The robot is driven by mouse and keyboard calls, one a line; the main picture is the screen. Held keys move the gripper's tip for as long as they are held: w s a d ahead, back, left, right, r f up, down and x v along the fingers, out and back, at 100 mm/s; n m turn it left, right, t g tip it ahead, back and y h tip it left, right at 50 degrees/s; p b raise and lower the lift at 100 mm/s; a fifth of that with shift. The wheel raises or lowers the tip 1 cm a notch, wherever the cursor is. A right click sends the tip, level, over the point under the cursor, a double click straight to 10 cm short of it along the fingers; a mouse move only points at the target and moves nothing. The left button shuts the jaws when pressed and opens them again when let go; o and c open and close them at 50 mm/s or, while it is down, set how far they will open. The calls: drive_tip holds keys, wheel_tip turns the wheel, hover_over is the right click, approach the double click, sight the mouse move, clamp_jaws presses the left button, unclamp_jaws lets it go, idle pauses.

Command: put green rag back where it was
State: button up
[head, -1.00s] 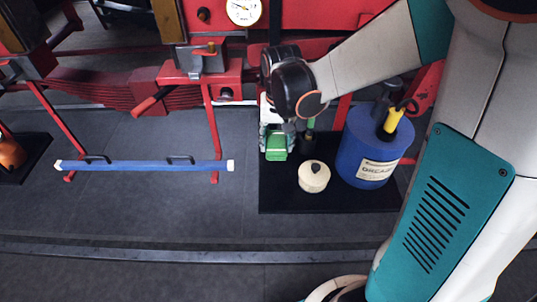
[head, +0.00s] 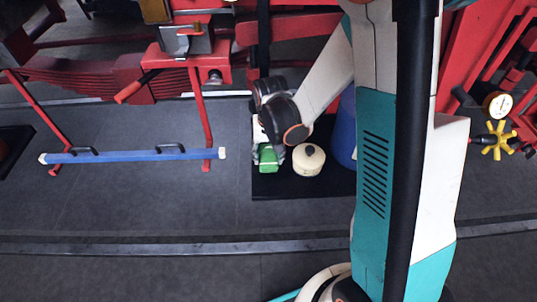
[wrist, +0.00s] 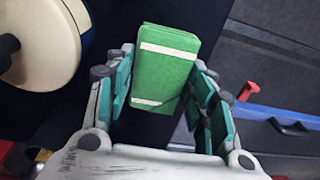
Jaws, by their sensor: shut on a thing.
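The green rag (wrist: 165,68) is a folded green block with white stripes. In the wrist view it sits between the two fingers of my gripper (wrist: 160,90), which is shut on it. In the head view the rag (head: 268,156) shows just below my gripper (head: 267,145), over the left part of the black mat (head: 300,187). I cannot tell whether the rag touches the mat.
A cream round container (head: 308,160) stands close right of the rag on the mat. A blue drum (head: 345,130) is partly hidden behind my arm. A blue bar (head: 130,156) with black handles lies left. Red framework with a yellow handwheel (head: 494,140) is right.

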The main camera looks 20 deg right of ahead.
sight(269, 158)
drive_tip(key=o, duration=1.2)
wheel_tip(269, 158, up, 12)
drive_tip(key=p, duration=0.3)
drive_tip(key=s+r+n+t, duration=0.3)
drive_tip(key=s+r+t, duration=0.3)
drive_tip(key=s+r, duration=0.7)
drive_tip(key=shift+s+r+n+t, duration=0.3)
drive_tip(key=shift+s+r, duration=0.05)
drive_tip(key=shift+s, duration=0.55)
